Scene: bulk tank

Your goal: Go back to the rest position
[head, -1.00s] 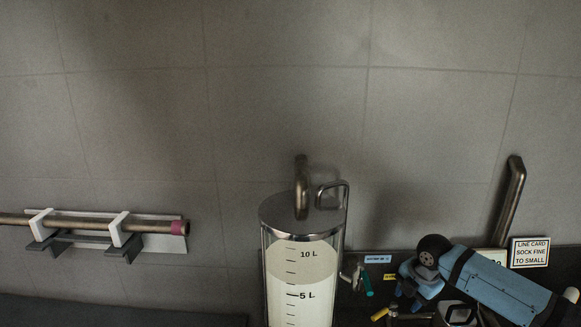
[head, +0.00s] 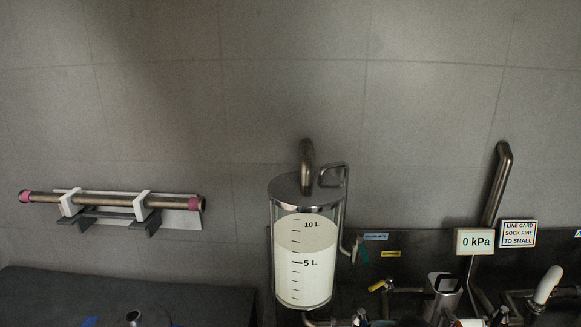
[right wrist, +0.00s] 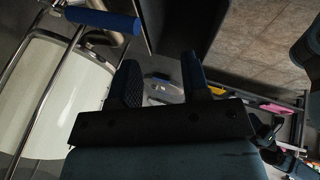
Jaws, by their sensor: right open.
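My right gripper (right wrist: 162,75) shows in the right wrist view, with its two dark fingers apart and nothing between them. Beyond the fingers, a small grey object lies lower down, too dim to name. My right gripper and arm do not show in the head view. My left gripper is in neither current view.
A glass receiver jar (head: 305,262) of white liquid stands at centre, and close at left in the right wrist view (right wrist: 62,90), with a blue handle (right wrist: 100,18). A pipe (head: 120,199) sits on a wall rack. A "0 kPa" display (head: 474,241) and card (head: 518,233) are right.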

